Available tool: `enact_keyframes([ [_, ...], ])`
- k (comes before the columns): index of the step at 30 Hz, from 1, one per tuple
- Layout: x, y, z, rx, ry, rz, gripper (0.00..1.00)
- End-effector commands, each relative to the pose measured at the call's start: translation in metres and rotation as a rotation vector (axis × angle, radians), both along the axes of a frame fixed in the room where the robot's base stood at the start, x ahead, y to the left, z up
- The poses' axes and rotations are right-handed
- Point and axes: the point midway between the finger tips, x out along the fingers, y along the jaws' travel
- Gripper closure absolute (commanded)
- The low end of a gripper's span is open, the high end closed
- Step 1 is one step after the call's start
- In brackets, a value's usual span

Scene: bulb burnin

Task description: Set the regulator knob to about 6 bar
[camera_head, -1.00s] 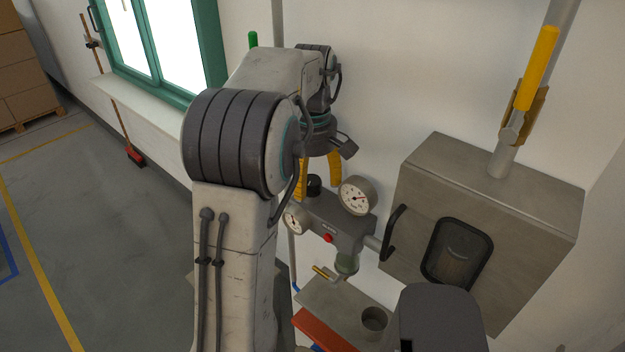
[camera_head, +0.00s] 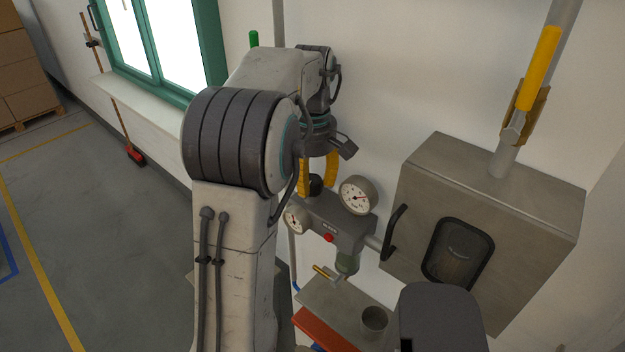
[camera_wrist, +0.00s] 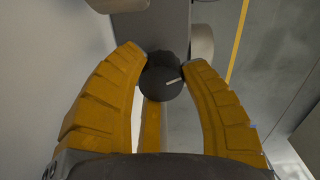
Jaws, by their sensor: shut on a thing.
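The regulator knob (camera_wrist: 160,84) is a black round knob with a pale pointer mark, on top of the grey regulator body (camera_head: 345,231). My gripper (camera_wrist: 163,68) has yellow fingers; in the wrist view they stand on both sides of the knob and are shut on it. In the head view my gripper (camera_head: 319,185) points down over the knob (camera_head: 316,186), which is partly hidden by the fingers. A round white gauge (camera_head: 358,194) with a red mark faces out beside it; its reading is too small to tell. A second small gauge (camera_head: 294,219) is partly hidden by my arm.
A grey metal box (camera_head: 490,215) with a dark window and handle stands to the right. A yellow-handled valve (camera_head: 538,68) sits on the pipe above it. Below the regulator are a grey shelf (camera_head: 335,305) with a cup and a red bar (camera_head: 322,331).

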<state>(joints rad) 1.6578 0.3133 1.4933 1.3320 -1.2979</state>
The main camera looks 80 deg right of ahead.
Motion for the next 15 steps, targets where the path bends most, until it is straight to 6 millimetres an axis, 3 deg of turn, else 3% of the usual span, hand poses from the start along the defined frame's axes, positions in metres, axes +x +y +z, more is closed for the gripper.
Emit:
enact_keyframes([
  [15,-0.001,0.0021,-0.002,0.009,-0.001,-0.063,0.92],
])
